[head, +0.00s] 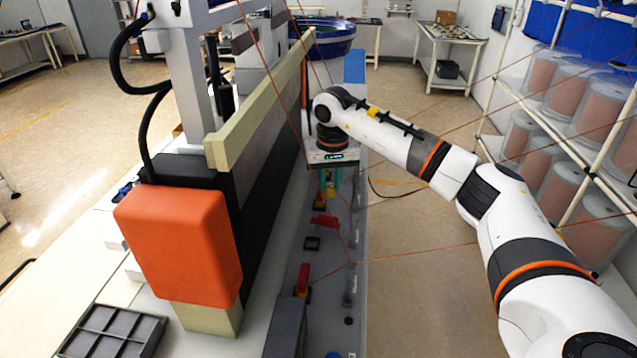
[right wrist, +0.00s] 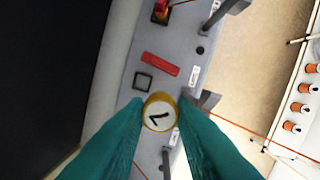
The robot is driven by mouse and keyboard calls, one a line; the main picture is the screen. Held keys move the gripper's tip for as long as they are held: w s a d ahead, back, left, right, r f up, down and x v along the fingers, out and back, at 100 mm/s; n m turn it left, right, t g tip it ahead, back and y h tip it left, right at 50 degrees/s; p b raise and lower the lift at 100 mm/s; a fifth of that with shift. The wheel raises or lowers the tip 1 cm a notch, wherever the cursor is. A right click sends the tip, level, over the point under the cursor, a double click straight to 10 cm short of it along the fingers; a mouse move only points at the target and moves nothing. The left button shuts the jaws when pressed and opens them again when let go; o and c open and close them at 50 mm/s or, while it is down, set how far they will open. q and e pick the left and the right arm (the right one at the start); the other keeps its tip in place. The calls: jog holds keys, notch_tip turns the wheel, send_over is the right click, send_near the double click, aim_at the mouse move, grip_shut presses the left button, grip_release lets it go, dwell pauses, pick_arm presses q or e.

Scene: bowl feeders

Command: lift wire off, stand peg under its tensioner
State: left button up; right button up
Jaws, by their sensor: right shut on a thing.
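My right gripper (head: 330,185) is over the grey bench ledge, its teal fingers pointing down. In the right wrist view the fingertips (right wrist: 160,112) are shut on a round yellow-rimmed piece with a white face and black mark, seemingly the peg (right wrist: 158,114). The fingers hide part of it. A thin red wire (head: 420,254) runs from the ledge out to the right; it also shows in the right wrist view (right wrist: 262,136), right of the fingers. Grey brackets with white labels, possibly tensioners (head: 350,288), line the ledge's right edge. My left gripper is out of view.
On the ledge are a red bar (head: 325,221), a black square frame (head: 312,243) and a red lever (head: 303,278). A tall machine with an orange cover (head: 180,240) stands close on the left. Shelves of copper spools (head: 555,80) stand right, beyond open floor.

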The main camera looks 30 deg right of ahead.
jog(key=s+d+b, duration=0.3)
jog(key=s+d, duration=0.6)
jog(key=d, duration=0.1)
jog(key=shift+d+r+b, duration=0.3)
jog(key=shift+d, duration=0.1)
dwell(0.4)
jog(key=shift+s, duration=0.1)
